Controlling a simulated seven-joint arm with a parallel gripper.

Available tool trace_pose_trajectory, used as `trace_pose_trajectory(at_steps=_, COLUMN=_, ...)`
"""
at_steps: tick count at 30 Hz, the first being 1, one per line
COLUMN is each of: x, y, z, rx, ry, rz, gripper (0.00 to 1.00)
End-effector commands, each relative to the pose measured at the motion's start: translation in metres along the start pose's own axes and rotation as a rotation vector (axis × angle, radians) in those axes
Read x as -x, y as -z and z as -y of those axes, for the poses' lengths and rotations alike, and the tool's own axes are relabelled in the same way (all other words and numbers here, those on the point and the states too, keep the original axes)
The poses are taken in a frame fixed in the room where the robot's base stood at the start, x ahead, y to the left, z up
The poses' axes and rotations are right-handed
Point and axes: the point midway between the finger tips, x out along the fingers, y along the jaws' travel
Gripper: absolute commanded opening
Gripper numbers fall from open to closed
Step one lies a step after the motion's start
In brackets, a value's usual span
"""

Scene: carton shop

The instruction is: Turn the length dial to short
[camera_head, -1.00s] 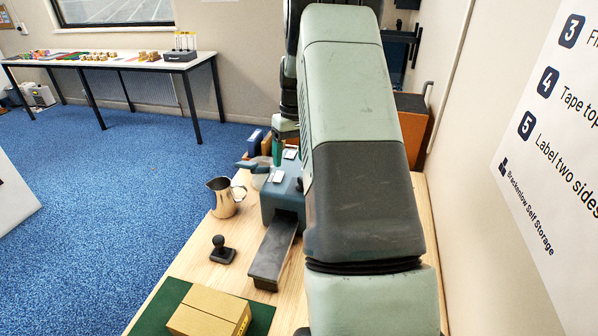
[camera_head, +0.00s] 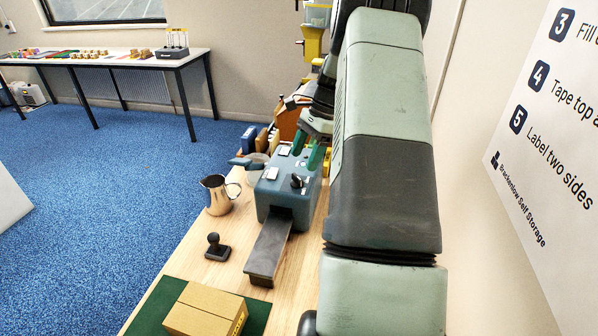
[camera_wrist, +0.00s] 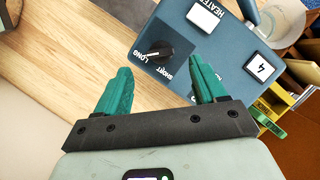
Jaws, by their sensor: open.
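The length dial is a black knob (camera_head: 297,181) on the top of the blue-grey machine (camera_head: 268,197). In the wrist view the dial (camera_wrist: 160,50) sits between a LONG and a SHORT label, and its white pointer mark is turned toward LONG. My gripper (camera_head: 308,152) has green fingers and is above the machine's far right part, apart from the dial. In the wrist view my gripper (camera_wrist: 162,68) is open and empty, with the dial just beyond the gap between its fingertips.
White buttons (camera_wrist: 203,17) sit on the panel near the dial. A grey chute (camera_head: 268,250) extends from the machine's front. A metal jug (camera_head: 217,195), a black stamp (camera_head: 217,248) and a carton (camera_head: 205,311) stand on the bench, left and front. A wall is at right.

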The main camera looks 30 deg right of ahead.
Motion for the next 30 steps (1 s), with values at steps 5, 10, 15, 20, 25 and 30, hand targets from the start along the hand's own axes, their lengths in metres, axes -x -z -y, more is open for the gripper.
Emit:
trace_pose_trajectory(at_steps=5, x=-0.033, y=-0.001, z=0.000, rx=0.001, ry=-0.002, rz=0.002, gripper=0.70)
trace_pose_trajectory(at_steps=10, x=-0.051, y=0.000, z=0.000, rx=0.002, ry=-0.002, rz=0.000, gripper=0.70)
trace_pose_trajectory(at_steps=15, x=-0.056, y=0.000, z=0.000, rx=0.002, ry=0.000, rz=-0.001, gripper=0.70)
trace_pose_trajectory(at_steps=20, x=-0.056, y=0.000, z=0.000, rx=0.003, ry=0.000, rz=-0.001, gripper=0.70)
trace_pose_trajectory(at_steps=25, x=-0.056, y=0.000, z=0.000, rx=0.002, ry=0.000, rz=-0.001, gripper=0.50)
trace_pose_trajectory(at_steps=30, x=-0.056, y=0.000, z=0.000, rx=0.002, ry=0.000, rz=-0.001, gripper=0.24)
